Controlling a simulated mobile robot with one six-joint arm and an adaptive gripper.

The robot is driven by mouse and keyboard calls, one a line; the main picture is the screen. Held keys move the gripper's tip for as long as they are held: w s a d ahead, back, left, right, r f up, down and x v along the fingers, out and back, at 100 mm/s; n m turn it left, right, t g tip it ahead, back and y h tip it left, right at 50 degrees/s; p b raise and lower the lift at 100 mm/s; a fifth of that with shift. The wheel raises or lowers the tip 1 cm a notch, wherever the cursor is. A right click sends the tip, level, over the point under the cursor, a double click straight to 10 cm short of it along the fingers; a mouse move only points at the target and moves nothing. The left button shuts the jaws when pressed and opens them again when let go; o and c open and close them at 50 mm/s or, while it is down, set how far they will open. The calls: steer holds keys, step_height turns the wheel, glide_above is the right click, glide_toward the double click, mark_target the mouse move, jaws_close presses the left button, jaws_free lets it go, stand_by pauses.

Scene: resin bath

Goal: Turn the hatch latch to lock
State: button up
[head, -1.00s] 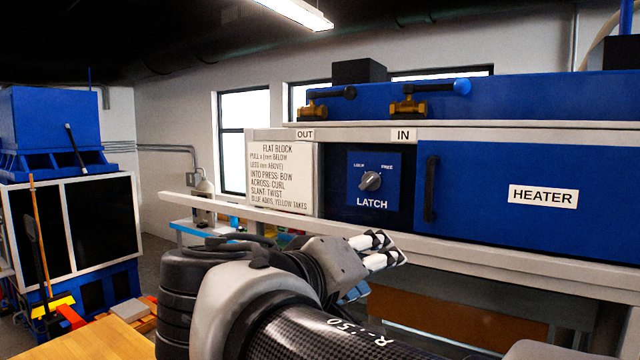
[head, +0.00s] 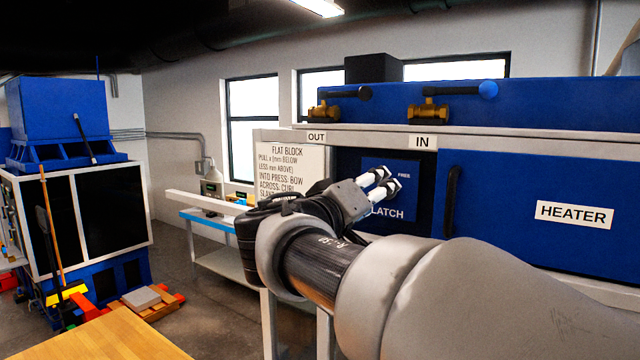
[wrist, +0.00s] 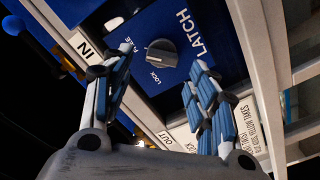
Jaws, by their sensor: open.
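The latch is a grey round knob (wrist: 162,53) on a blue panel marked LATCH, LOCK and FREE; the wrist view shows it rotated. I cannot read for sure which mark the knob points to. In the head view my gripper hides the knob and the LOCK mark, while part of the latch panel (head: 402,212) shows. My gripper (head: 382,183) is open in front of this panel. In the wrist view my gripper (wrist: 160,60) has its fingers spread to either side of the knob, with nothing between them; contact does not show.
The blue HEATER door (head: 530,215) with a black upright handle (head: 451,200) is right of the panel. A white instruction sign (head: 288,165) stands left of it. Two brass valves sit above, the right one (head: 428,110) with a blue-tipped lever. A pale ledge runs below the panel.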

steer(key=shift+p+x, duration=0.35)
steer(key=shift+x, duration=1.85)
steer(key=shift+c, duration=0.2)
steer(key=c, duration=1)
steer(key=shift+f+n, duration=0.1)
steer(key=shift+n, duration=0.2)
steer(key=shift+f+n, duration=0.2)
steer(key=shift+n, duration=4.15)
steer(key=shift+f+n, duration=0.15)
steer(key=shift+n, duration=4.2)
